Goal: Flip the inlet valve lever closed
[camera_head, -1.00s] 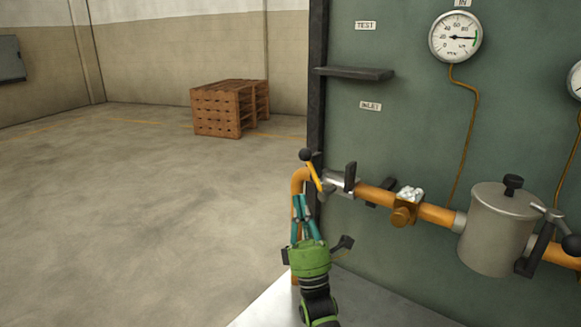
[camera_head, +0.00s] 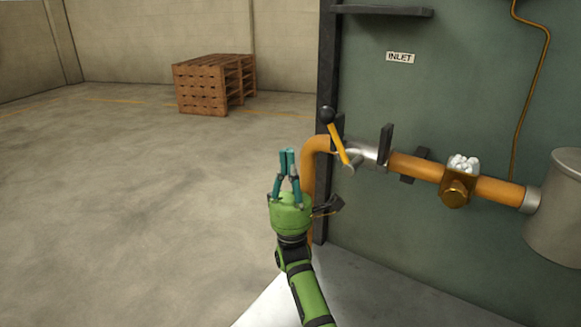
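The inlet valve lever (camera_head: 340,144) is a yellow bar with a black ball knob (camera_head: 327,114) at its upper end. It tilts up and to the left from the silver valve body (camera_head: 367,154) on the orange pipe, below the INLET label (camera_head: 400,57). My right gripper (camera_head: 288,151), green with teal fingers, points upward to the left of the lever and a little below its knob. Its fingertips are close together with nothing visible between them. It appears apart from the lever. My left gripper is out of view.
The orange pipe (camera_head: 412,168) runs right past a brass fitting (camera_head: 455,187) to a grey canister (camera_head: 566,215). A dark shelf (camera_head: 383,10) juts from the green panel (camera_head: 470,85) above. Wooden pallets (camera_head: 213,84) stand far back left. Open floor lies left.

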